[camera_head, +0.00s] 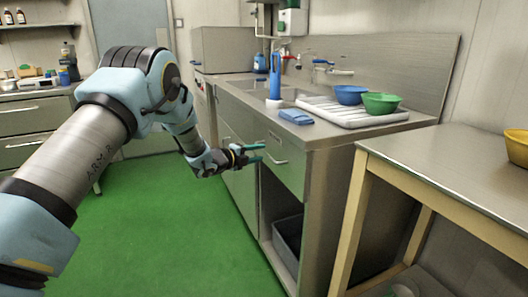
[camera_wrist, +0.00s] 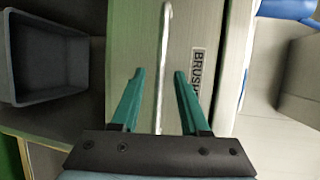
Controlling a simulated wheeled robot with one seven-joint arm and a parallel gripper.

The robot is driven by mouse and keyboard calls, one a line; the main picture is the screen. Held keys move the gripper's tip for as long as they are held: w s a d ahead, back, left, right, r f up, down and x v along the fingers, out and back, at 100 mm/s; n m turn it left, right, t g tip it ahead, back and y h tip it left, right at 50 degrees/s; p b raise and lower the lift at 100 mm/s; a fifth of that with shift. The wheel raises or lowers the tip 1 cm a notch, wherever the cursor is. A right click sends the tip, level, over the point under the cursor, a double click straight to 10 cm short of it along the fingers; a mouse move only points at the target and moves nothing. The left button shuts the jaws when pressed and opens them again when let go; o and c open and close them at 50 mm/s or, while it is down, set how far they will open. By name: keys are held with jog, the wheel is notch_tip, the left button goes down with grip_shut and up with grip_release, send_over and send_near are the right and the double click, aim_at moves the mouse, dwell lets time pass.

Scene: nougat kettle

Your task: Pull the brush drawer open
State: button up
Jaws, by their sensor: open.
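The brush drawer (camera_head: 283,166) is the steel front at the top of the sink unit's near end, and it looks shut. The wrist view shows its label (camera_wrist: 198,70), partly readable as "BRUSH", and its long bar handle (camera_wrist: 162,60). In the head view the handle (camera_head: 276,159) runs across the drawer front. My gripper (camera_head: 254,153) is at the left part of the drawer front. In the wrist view my gripper (camera_wrist: 157,75) is open, with one green finger on each side of the handle. I see no contact with the bar.
A grey bin (camera_wrist: 47,58) stands in the open space below the drawer; it also shows in the head view (camera_head: 288,244). On the counter are a blue cloth (camera_head: 296,117), a draining board (camera_head: 345,113) and bowls. A wooden-legged table (camera_head: 460,160) stands at right. Green floor (camera_head: 170,240) is clear.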

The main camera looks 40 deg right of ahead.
aim_at(263, 152)
jog(key=shift+d+f, duration=0.15)
jog(key=shift+d, duration=0.7)
jog(key=shift+d+f, duration=0.15)
jog(key=shift+d, duration=0.7)
jog(key=shift+c, duration=0.4)
grip_shut()
jog(key=shift+w, duration=0.1)
